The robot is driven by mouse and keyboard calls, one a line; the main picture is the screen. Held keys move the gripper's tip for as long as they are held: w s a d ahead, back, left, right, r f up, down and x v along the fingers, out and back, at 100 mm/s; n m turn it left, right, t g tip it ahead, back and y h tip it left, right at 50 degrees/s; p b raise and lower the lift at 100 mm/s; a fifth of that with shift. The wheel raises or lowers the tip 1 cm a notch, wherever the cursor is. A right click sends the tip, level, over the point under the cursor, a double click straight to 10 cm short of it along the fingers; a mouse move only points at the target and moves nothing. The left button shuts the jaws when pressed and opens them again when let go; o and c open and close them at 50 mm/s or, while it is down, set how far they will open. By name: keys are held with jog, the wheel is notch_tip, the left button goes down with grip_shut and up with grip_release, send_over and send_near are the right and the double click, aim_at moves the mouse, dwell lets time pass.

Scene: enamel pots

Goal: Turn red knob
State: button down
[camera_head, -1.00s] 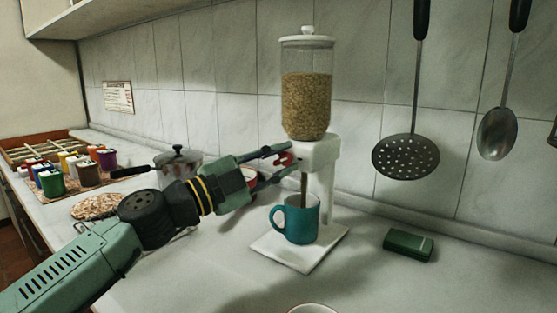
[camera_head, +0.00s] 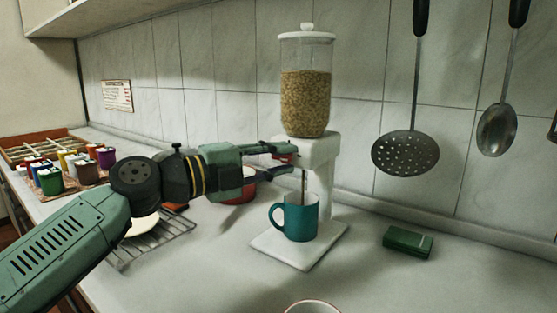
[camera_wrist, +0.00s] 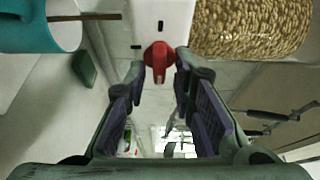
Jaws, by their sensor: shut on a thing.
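The red knob (camera_wrist: 158,60) is on the front of the white dispenser body (camera_wrist: 160,22). In the head view the knob (camera_head: 282,158) is partly hidden by the fingers. My gripper (camera_wrist: 160,68) is shut on the knob, with one fingertip on each side of it. In the head view my gripper (camera_head: 289,161) reaches in from the left. The clear hopper (camera_head: 305,103) above holds tan grain. A teal mug (camera_head: 297,217) stands upright under the spout on the white base. A thin brownish stream (camera_wrist: 88,17) runs between spout and mug.
A red pot (camera_head: 237,190) is partly hidden behind my gripper. A wire rack (camera_head: 165,240) lies below my arm, and several colored jars (camera_head: 50,180) stand at left. A green box (camera_head: 408,242) lies at right; a cup rim (camera_head: 312,306) shows at front. Utensils hang at right.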

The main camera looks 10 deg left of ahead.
jog(key=shift+d+f, duration=0.1)
jog(key=shift+f, duration=0.05)
jog(key=c, duration=1.7)
grip_release()
jog(key=v, duration=1.2)
